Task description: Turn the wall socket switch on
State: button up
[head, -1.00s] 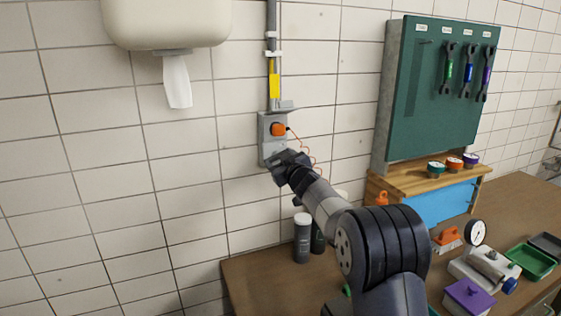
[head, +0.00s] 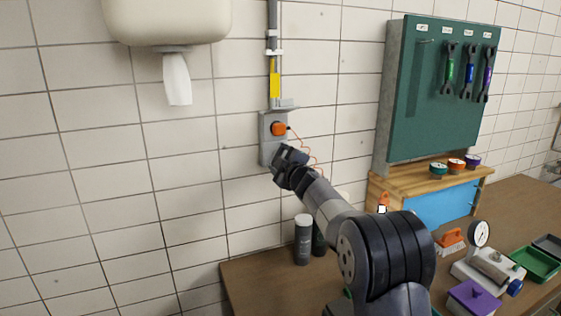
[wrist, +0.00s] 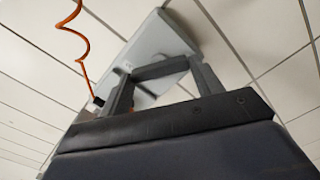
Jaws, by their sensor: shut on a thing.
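The wall socket (head: 267,150) is a grey box on the tiled wall, with an orange plug (head: 278,128) in its upper part. In the wrist view its pale grey plate (wrist: 158,38) lies tilted just beyond my fingers. My gripper (head: 279,160) is at the lower part of the box.
An orange coiled cord (wrist: 80,35) runs from the plug close beside my gripper. A towel dispenser (head: 168,20) hangs at upper left. Below are dark bottles (head: 303,240) on the brown bench (head: 245,275). A green tool board (head: 440,90) stands to the right.

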dwell(0.5)
jog(key=o, duration=1)
jog(key=b+v, duration=0.4)
jog(key=v, duration=0.6)
jog(key=shift+s+d, duration=0.15)
jog(key=shift+s, duration=0.25)
jog(key=shift+w, duration=0.1)
jog(key=p+x, duration=0.4)
jog(key=x, duration=0.6)
jog(key=shift+w, duration=0.35)
jog(key=shift+s, duration=0.1)
